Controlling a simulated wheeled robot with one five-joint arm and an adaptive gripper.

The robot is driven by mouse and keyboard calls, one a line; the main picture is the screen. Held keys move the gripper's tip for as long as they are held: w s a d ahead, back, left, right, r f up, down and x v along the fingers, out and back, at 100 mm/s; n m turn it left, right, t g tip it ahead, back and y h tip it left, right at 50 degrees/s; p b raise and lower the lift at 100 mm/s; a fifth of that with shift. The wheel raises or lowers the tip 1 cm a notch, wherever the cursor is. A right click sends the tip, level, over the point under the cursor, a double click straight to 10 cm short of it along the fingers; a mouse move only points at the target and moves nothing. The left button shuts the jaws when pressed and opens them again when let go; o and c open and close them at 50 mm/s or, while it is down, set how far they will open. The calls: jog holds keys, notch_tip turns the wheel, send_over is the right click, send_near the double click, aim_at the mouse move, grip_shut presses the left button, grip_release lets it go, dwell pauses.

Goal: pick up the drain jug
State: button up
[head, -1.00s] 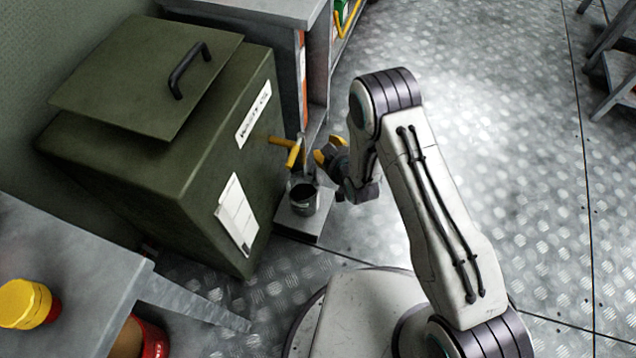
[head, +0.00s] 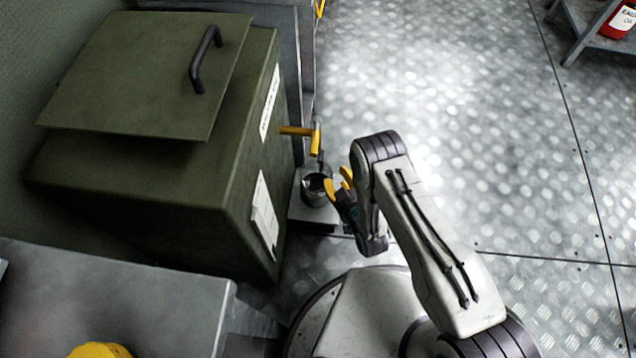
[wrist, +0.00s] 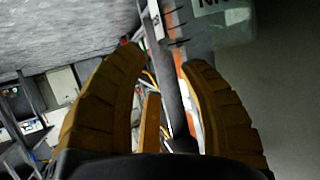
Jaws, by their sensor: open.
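The drain jug (head: 313,197) is a small grey metal jug. It stands upright on a low grey block (head: 309,222) beside the green tank, below a yellow-handled tap (head: 316,138). My gripper (head: 339,181) is open, its yellow fingertips close to the right side of the jug's rim. One fingertip overlaps the jug in the head view, and I cannot tell whether it touches. In the wrist view my open gripper (wrist: 162,58) has its yellow fingers spread, with a dark upright shape between them. I cannot make out the jug for certain there.
The green tank (head: 130,180) with a handled lid stands left of the jug. A grey bench (head: 110,300) is at the lower left, and grey shelving (head: 290,50) stands behind the tank. The metal floor (head: 450,110) to the right is mostly clear.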

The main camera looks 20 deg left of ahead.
jog(key=shift+b+x, duration=2.95)
jog(key=shift+b, duration=1)
jog(key=shift+s+a+f, duration=0.1)
jog(key=shift+s, duration=0.05)
jog(key=shift+c, duration=0.2)
grip_shut()
